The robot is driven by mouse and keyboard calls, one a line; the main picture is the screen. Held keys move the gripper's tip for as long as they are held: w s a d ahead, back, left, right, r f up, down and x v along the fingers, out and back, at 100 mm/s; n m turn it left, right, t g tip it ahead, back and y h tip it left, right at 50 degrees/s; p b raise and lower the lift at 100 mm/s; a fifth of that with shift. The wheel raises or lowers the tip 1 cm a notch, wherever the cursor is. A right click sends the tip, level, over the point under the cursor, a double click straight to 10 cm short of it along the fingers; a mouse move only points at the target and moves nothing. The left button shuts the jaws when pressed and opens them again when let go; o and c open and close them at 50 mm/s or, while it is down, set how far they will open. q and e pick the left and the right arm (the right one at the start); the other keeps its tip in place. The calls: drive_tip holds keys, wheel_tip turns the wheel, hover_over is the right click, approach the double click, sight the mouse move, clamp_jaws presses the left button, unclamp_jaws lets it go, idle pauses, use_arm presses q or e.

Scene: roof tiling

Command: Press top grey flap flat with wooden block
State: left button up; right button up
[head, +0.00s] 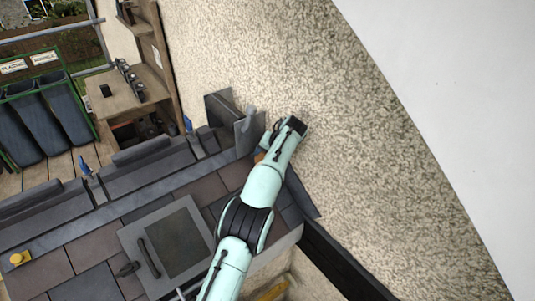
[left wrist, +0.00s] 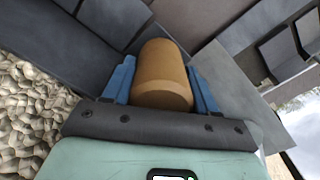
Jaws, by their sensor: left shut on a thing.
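My left gripper (left wrist: 160,85) is shut on the wooden block (left wrist: 162,72), a rounded brown piece between its blue fingers. In the head view only a small orange-brown bit of the block (head: 259,157) shows past my arm, beside the wall. Grey flap pieces stand up at the wall there: a lighter grey one (head: 246,136) just beyond the block and a darker one behind it (head: 219,106). In the left wrist view a grey sheet (left wrist: 236,88) lies close to the right of the block. I cannot tell whether the block touches it. My right gripper is not in view.
The pebbled wall (head: 330,90) rises right beside my arm. A framed roof window (head: 170,245) and brown and grey tiles (head: 90,255) lie to the left. A wooden bench (head: 130,90) and dark bins (head: 40,115) stand beyond the roof edge.

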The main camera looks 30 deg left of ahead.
use_arm(q)
drive_tip(key=shift+x, duration=0.85)
drive_tip(key=shift+r, duration=0.1)
drive_tip(key=shift+p+v, duration=0.4)
drive_tip(key=shift+v, duration=3.6)
